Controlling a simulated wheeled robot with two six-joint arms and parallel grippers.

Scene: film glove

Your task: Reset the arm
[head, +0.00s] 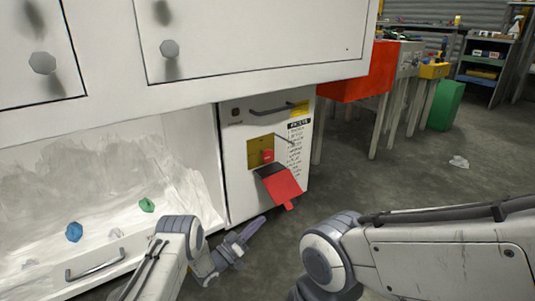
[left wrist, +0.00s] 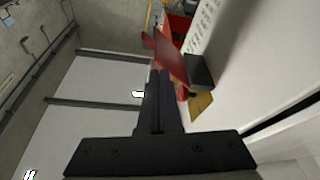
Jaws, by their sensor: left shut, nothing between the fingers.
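My left arm comes in at the bottom of the head view. Its gripper (head: 254,226) is low in front of the white cabinet unit and to the lower left of the red flap. In the left wrist view the gripper's dark fingers (left wrist: 158,85) are together, with nothing between them. My right arm fills the lower right of the head view, and its gripper is out of the picture.
A red flap (head: 281,187) hangs open from a yellow panel (head: 253,152) on the white unit (head: 233,186). A white bay at left holds a blue lump (head: 74,232) and a green lump (head: 147,205). Open floor (head: 400,165) lies to the right.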

